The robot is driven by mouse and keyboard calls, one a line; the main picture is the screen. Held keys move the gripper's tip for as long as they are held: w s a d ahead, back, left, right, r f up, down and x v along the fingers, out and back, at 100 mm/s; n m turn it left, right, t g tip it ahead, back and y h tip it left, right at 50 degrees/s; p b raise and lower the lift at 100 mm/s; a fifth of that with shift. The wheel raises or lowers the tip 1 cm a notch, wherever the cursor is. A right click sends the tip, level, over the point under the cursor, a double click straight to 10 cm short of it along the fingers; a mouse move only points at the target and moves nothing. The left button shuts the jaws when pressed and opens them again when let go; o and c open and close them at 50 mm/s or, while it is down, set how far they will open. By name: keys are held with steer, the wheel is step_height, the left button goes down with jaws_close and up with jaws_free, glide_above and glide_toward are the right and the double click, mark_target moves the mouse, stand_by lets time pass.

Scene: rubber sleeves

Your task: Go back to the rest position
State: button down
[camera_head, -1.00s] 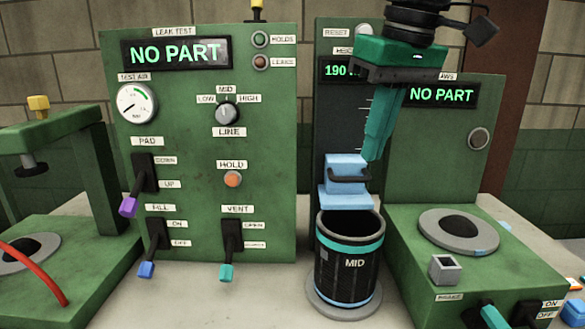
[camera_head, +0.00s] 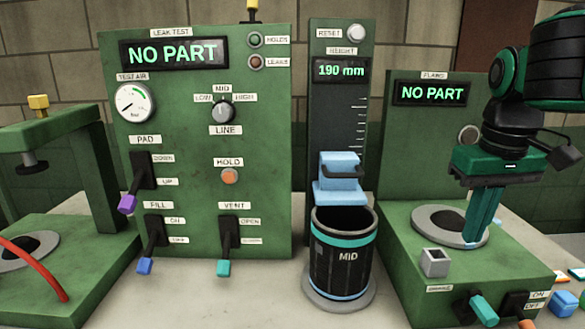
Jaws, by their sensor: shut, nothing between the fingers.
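My gripper (camera_head: 474,240) is at the right, pointing down, with its teal fingers shut and empty. Its fingertips are in front of the grey ring (camera_head: 420,212) on the right green station (camera_head: 408,130); I cannot tell whether they touch it. That station's display reads "NO PART". A black sleeve (camera_head: 341,278) with teal bands, marked "MID", stands upright on the round base of the height gauge (camera_head: 342,85). The gauge's light blue slide (camera_head: 340,178) sits just above the sleeve's back rim. The gauge reads 190 mm.
The leak test panel (camera_head: 203,110) stands left of the gauge with several levers and reads "NO PART". A green press frame (camera_head: 80,130) with a red hose (camera_head: 40,272) is at far left. Small coloured parts (camera_head: 563,300) lie at the lower right. Bare table shows in front.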

steer(key=s+d+f+m, duration=0.3)
steer(key=s+d+f, duration=0.1)
steer(key=s+f, duration=0.3)
steer(key=s+d+f+m+g, duration=0.1)
steer(key=s+d+f+m, duration=0.2)
steer(key=s+d+f, duration=0.2)
steer(key=s+f, duration=0.3)
steer(key=f, duration=0.1)
steer(key=shift+s+d+f+m+g+y, duration=0.2)
steer(key=shift+m+g+y, duration=0.1)
steer(key=shift+y, duration=0.1)
steer(key=shift+w+f, duration=0.2)
steer(key=shift+w, duration=0.5)
